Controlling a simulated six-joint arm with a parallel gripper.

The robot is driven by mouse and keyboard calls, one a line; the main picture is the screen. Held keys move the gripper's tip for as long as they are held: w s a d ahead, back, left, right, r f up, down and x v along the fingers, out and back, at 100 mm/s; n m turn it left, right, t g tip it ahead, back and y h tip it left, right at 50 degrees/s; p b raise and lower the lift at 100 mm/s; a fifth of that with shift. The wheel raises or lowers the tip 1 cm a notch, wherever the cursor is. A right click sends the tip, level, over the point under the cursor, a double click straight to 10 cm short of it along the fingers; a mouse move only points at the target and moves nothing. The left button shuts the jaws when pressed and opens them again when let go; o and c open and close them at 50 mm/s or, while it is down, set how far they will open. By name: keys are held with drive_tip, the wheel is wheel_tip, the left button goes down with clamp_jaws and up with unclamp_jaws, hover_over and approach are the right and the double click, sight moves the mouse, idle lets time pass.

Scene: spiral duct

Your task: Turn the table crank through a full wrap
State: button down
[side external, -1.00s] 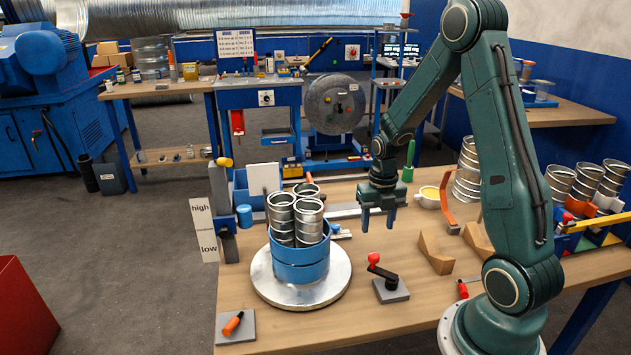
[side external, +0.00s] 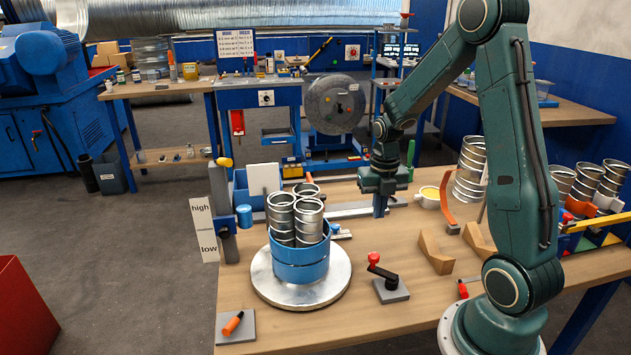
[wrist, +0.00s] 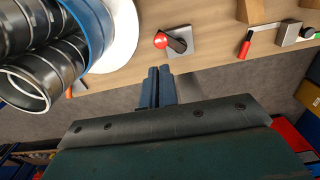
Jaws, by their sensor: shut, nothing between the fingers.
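The table crank (side external: 381,272) has a red knob on a dark arm, set on a grey square base on the wooden table. It also shows in the wrist view (wrist: 175,40), ahead of my fingertips. The round silver turntable (side external: 301,290) stands to its left and carries a blue ring holder (side external: 300,266) with several upright metal duct pieces (side external: 297,218). My gripper (side external: 380,212) points down above the table behind the crank, apart from it. Its fingers are together and empty; they also show closed in the wrist view (wrist: 158,88).
A high/low marker post (side external: 222,210) stands left of the turntable. Wooden V-blocks (side external: 437,253) lie right of the crank. An orange-handled tool (side external: 233,323) rests on a grey pad at the front left. Bare table lies in front of the crank.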

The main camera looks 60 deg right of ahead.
drive_tip(key=w+d+f+n+y, duration=0.1)
drive_tip(key=d+n, duration=0.2)
drive_tip(key=n, duration=0.7)
drive_tip(key=w+d+f+n+y, duration=0.1)
drive_tip(key=d+n, duration=0.3)
drive_tip(key=n, duration=0.6)
drive_tip(key=w+d+f+n+g+y, duration=0.1)
drive_tip(key=d+n, duration=0.3)
drive_tip(key=n, duration=0.6)
drive_tip(key=shift+f+y, duration=0.6)
drive_tip(key=shift+f, duration=0.05)
drive_tip(key=shift+f, duration=0.1)
drive_tip(key=s+a+f, duration=0.2)
drive_tip(key=a+f, duration=0.5)
drive_tip(key=f, duration=0.2)
drive_tip(key=shift+a, duration=0.15)
